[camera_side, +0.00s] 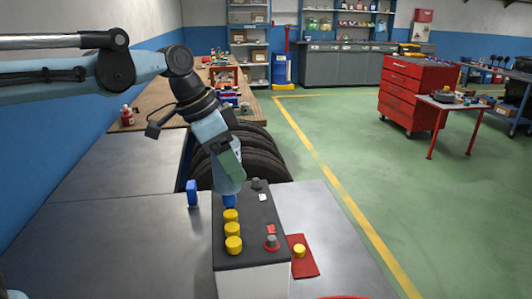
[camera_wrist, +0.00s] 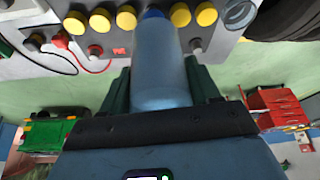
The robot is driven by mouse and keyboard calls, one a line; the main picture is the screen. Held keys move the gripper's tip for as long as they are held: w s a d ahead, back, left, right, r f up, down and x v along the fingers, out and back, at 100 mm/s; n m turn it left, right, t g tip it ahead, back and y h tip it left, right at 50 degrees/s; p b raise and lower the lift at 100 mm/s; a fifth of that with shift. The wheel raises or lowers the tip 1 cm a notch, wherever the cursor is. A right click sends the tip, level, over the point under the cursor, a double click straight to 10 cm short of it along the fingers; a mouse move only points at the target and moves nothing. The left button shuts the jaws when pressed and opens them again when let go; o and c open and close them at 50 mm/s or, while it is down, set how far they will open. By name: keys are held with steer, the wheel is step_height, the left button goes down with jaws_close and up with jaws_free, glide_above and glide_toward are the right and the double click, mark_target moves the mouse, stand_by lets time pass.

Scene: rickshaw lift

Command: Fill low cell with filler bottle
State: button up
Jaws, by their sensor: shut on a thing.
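My gripper (camera_side: 228,160) has its dark green fingers closed around a pale blue translucent filler bottle (camera_side: 227,182). The bottle points tip down, slightly tilted, and also shows between the fingers in the wrist view (camera_wrist: 158,65). Its blue tip (camera_side: 229,201) is at the battery top (camera_side: 262,225), in line with the yellow cell caps (camera_side: 232,229). In the wrist view the tip (camera_wrist: 153,13) covers a gap in the cap row, so the low cell's opening is hidden. I cannot tell whether the tip is inside it. A loose yellow cap (camera_side: 299,250) lies on a red mat (camera_side: 304,266).
A small blue upright object (camera_side: 192,192) stands on the grey metal bench (camera_side: 150,245) left of the battery. Dark tyres (camera_side: 245,150) stand behind the battery. A red cable and clamp (camera_wrist: 95,50) lie on the battery top. A red bottle (camera_side: 127,116) stands farther back.

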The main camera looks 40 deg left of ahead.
steer(key=shift+f, duration=0.95)
stand_by(7.0)
